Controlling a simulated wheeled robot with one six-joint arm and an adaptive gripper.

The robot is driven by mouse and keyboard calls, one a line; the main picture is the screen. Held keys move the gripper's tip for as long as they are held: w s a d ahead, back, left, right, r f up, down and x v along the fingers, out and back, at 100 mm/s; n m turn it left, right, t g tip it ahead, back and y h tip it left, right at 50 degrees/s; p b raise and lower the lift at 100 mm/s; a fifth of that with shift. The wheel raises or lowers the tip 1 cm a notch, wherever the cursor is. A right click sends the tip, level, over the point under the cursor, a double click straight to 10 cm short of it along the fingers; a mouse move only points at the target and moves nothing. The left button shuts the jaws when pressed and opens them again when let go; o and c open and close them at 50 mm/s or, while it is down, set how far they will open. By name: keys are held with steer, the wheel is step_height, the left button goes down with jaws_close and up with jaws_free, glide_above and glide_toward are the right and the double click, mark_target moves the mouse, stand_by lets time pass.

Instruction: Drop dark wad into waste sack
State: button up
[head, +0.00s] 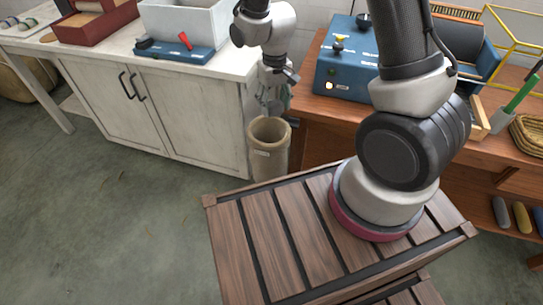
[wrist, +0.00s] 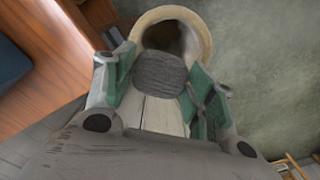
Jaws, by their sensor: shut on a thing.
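My gripper (head: 271,106) reaches down between the white cabinet and the wooden bench. In the wrist view its green-padded fingers (wrist: 160,88) are shut on a dark grey wad (wrist: 161,72) with a ribbed surface. The beige waste sack (head: 267,165) stands upright on the floor below my gripper, with its round mouth open upward. In the wrist view the sack's rim (wrist: 203,34) shows just beyond the wad, and the wad overlaps the near part of the dark opening. The wad is too small to make out in the head view.
The white cabinet (head: 165,110) stands left of the sack, carrying a blue scale (head: 175,52) and a white bin (head: 195,22). The wooden bench (head: 310,105) with a blue machine (head: 345,70) stands close on the right. Open floor (head: 110,220) lies at the lower left.

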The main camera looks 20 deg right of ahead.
steer(key=shift+f, duration=1.65)
steer(key=o, duration=0.8)
steer(key=shift+c, duration=0.2)
step_height(320, 180, up, 12)
steer(key=shift+r, duration=0.1)
